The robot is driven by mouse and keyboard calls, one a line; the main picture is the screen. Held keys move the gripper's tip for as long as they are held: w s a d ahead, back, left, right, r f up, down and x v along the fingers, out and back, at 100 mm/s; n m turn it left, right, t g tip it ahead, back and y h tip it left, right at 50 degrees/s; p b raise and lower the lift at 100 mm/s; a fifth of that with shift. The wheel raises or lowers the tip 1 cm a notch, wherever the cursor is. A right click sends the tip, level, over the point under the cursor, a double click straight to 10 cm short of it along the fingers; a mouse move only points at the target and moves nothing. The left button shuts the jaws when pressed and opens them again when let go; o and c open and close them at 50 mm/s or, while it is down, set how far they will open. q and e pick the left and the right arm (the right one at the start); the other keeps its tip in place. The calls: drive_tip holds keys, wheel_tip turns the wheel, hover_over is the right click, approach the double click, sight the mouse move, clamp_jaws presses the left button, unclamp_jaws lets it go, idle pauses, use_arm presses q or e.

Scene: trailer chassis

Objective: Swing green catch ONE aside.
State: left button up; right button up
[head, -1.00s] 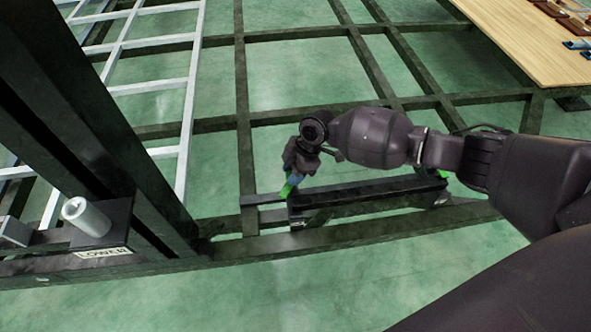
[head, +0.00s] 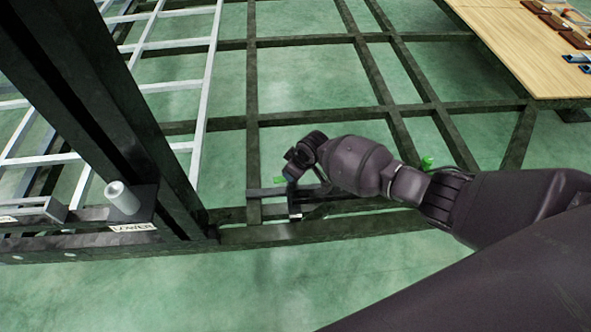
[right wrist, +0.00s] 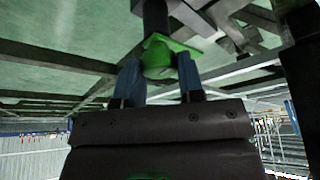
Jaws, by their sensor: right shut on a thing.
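My right gripper (head: 288,178) is at the left end of a dark bar (head: 345,207) low on the chassis. In the right wrist view its two blue fingers (right wrist: 159,80) are on either side of a green catch (right wrist: 165,57) and are shut on it. In the head view a small part of this green catch (head: 279,180) shows left of the gripper; the wrist hides the rest. A second green piece (head: 427,162) shows just above my right forearm. No number is readable on either. My left gripper is not in view.
A dark upright post (head: 100,110) stands at left, beside a light grey cylinder (head: 122,197) with a label plate below it. A wooden table (head: 530,60) is at the upper right. Dark chassis beams (head: 375,90) cross the green floor, with open gaps between them.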

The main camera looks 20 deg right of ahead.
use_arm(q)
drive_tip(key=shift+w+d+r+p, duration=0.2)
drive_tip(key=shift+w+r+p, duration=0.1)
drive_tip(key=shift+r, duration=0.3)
use_arm(e)
drive_tip(key=shift+a+m, duration=0.1)
drive_tip(key=shift+m, duration=0.5)
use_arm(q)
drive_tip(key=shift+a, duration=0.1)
use_arm(e)
drive_tip(key=o, duration=0.9)
